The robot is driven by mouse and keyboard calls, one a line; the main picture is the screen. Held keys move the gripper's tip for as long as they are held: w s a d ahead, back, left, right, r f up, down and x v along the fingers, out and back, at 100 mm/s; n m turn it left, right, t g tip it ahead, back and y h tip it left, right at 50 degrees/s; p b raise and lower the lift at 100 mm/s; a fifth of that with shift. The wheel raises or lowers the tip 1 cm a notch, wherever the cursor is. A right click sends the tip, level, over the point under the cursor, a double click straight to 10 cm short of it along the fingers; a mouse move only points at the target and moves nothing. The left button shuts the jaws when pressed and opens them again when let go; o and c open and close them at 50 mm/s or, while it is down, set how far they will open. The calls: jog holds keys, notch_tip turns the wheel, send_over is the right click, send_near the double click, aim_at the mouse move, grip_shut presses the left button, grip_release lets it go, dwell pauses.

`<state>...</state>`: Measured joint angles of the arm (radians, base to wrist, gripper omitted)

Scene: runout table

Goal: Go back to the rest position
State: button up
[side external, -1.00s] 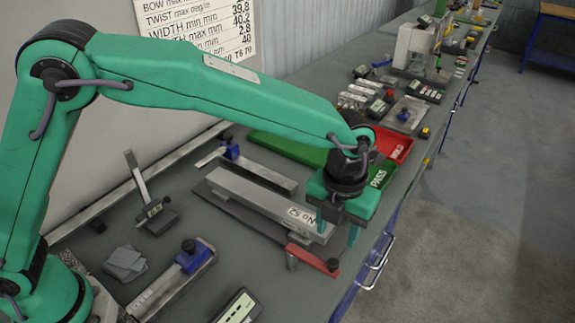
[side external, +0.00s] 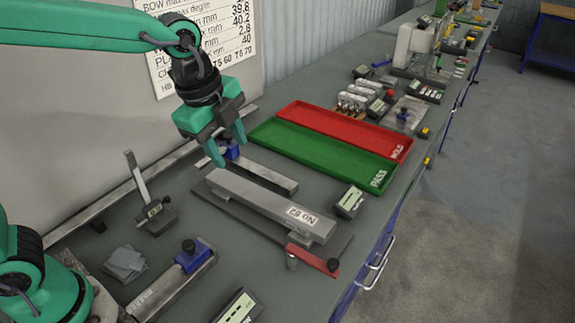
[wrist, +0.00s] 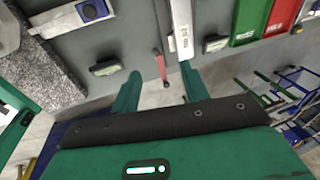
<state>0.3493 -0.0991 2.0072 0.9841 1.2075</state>
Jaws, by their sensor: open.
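My gripper (side external: 229,150) is open and empty in the side external view. It hangs in the air near the wall, above the far end of the grey bar labelled No 52 (side external: 255,197). In the wrist view my gripper (wrist: 160,80) shows two green fingers spread apart with nothing between them. The bar, also in the wrist view (wrist: 182,22), lies on its dark base plate.
A green PASS tray (side external: 330,158) and a red HOLD tray (side external: 345,128) lie beyond the bar. A small gauge box (side external: 349,202) stands right of the bar.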

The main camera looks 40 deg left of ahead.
jog(key=s+a+n+t+y, duration=0.1)
jog(key=s+a+n+t, duration=0.2)
jog(key=s+a+n, duration=0.9)
jog(key=shift+s+a+n, duration=0.4)
jog(key=shift+s+n, duration=0.05)
jog(key=shift+n, duration=2.45)
jog(key=shift+f, duration=0.1)
